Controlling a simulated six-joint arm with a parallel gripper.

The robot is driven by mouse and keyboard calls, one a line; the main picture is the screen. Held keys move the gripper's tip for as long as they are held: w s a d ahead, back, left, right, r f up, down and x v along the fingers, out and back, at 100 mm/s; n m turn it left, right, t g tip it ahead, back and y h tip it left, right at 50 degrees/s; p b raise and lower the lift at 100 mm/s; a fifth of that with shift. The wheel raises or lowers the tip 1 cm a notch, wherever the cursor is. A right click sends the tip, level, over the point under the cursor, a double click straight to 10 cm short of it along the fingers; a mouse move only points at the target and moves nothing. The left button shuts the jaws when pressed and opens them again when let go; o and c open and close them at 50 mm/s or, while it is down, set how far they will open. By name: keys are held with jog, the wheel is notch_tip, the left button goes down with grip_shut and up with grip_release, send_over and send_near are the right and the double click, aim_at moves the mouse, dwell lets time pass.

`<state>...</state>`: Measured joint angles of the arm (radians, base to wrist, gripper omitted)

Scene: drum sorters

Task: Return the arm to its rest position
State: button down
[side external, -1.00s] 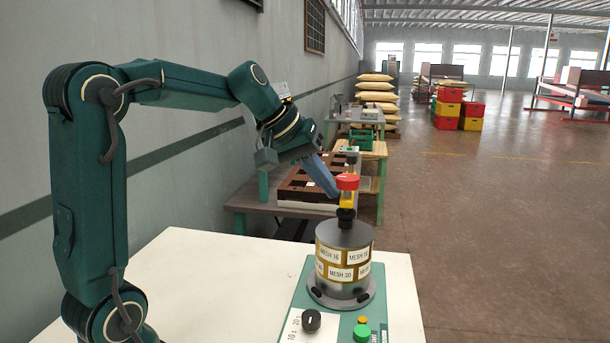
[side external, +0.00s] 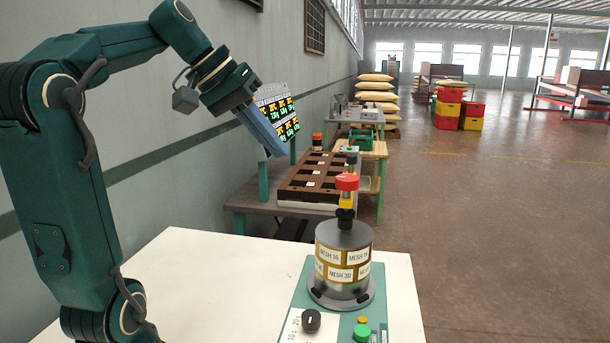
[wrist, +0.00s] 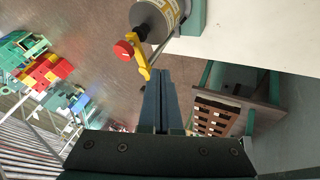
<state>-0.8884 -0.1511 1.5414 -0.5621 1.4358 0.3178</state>
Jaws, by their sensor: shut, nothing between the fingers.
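My green arm is raised at the left of the side view. My gripper (side external: 274,150), with long blue-grey fingers, is in the air to the upper left of the drum sorter and points down to the right. Its fingers are shut together with nothing between them, as the wrist view (wrist: 160,78) also shows. The drum sorter (side external: 342,258) stands upright on a green base on the white table. It has MESH labels, a yellow lever and a red knob (side external: 347,182) on top. In the wrist view the drum (wrist: 152,18) is at the top, apart from the fingers.
A brown compartment tray (side external: 312,178) sits on a grey bench behind, near a lit display panel (side external: 280,115). The base has a black dial (side external: 311,321) and a green button (side external: 361,333). The white table (side external: 205,270) is clear left of the sorter. A wall runs along the left.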

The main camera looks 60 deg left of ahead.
jog(key=s+d+f+m+g+h, duration=0.1)
jog(key=s+d+f+m, duration=0.1)
jog(key=d, duration=0.4)
jog(key=s+d+f+m, duration=0.1)
jog(key=s+d+m, duration=0.1)
jog(key=d, duration=0.4)
jog(key=s+f+m+y, duration=0.2)
jog(key=s+f, duration=0.4)
jog(key=f, duration=0.6)
jog(key=shift+d+f+g, duration=0.15)
jog(key=shift+d+g, duration=0.15)
jog(key=shift+d, duration=0.05)
jog(key=shift+s, duration=0.1)
